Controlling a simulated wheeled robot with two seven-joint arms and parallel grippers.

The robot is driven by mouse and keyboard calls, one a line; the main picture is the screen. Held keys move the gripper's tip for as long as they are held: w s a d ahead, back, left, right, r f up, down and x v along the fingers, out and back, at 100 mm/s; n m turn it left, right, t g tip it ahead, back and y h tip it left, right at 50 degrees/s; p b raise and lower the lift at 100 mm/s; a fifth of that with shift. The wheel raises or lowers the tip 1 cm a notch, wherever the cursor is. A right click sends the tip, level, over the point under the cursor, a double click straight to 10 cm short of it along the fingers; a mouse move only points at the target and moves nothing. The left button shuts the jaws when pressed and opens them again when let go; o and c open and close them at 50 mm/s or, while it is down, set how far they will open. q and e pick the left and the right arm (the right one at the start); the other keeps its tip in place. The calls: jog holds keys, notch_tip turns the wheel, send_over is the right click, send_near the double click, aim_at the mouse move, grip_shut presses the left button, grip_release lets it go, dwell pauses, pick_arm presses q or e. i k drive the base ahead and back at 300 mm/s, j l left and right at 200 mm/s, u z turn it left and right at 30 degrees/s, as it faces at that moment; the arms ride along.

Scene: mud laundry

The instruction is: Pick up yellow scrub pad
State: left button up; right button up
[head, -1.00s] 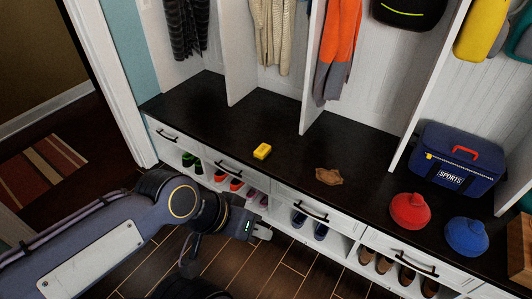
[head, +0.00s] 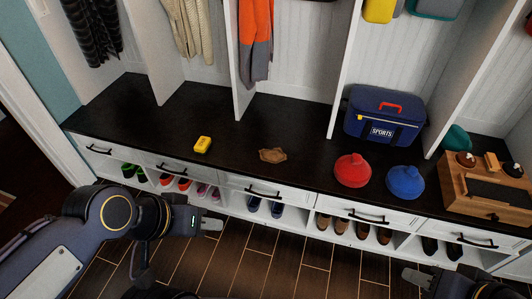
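The yellow scrub pad (head: 203,144) lies flat on the dark bench top (head: 230,128), left of a brown crumpled item. My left gripper (head: 216,224) is in front of the bench, lower than the pad and slightly right of it in the picture, touching nothing that I can see. Its fingers are seen side-on, so its opening cannot be told. My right gripper (head: 414,278) shows at the bottom right, over the floor in front of the shoe cubbies. Its fingers are small and dark, and its opening is unclear.
The brown item (head: 272,155), a red rounded object (head: 352,170), a blue one (head: 405,182) and a blue sports bag (head: 385,118) stand on the bench. A wooden box (head: 485,190) is at the right end. Drawers and shoe cubbies run below. Dividers with hanging clothes rise behind.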

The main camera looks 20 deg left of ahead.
aim_at(201, 147)
jog(key=i+j, duration=0.35)
jog(key=i, duration=0.2)
jog(key=i+j+u, duration=0.1)
jog(key=i+j, duration=0.25)
jog(key=i, duration=0.15)
jog(key=i+j, duration=0.3)
jog(key=i, duration=0.25)
jog(key=j+u, duration=0.05)
